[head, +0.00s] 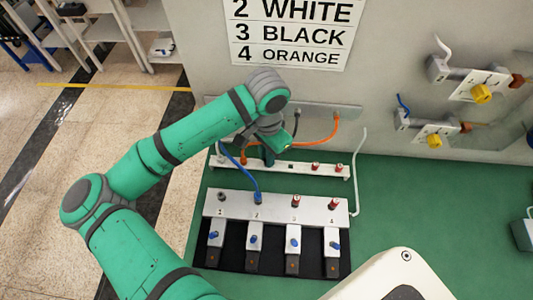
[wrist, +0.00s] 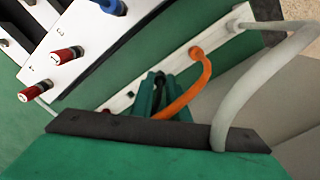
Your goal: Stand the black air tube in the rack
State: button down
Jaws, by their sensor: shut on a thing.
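The rack (head: 328,172) is a narrow white bar behind the valve block; it also shows in the wrist view (wrist: 120,104). My gripper (head: 270,158) is down at the rack's middle, partly hidden by my arm. In the wrist view its green fingers (wrist: 160,92) are shut on the black air tube (wrist: 159,77), which shows only as a small dark end between them. I cannot tell whether the tube is seated in a hole. An orange tube (wrist: 202,75) stands in the rack beside my fingers and arches close past them. A pale tube (wrist: 285,50) stands at the rack's end.
The white valve block (head: 275,207) stands in front, with a blue tube (head: 248,177) at port 2 and red caps (head: 295,202) at ports 3 and 4. A wall sign (head: 290,33) lists colours.

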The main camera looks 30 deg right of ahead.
jog(key=shift+f, duration=0.15)
jog(key=c, duration=1.6)
grip_release()
jog(key=shift+f, duration=0.1)
jog(key=shift+c, duration=0.2)
notch_tip(320, 180, up, 11)
jog(key=shift+f, duration=0.1)
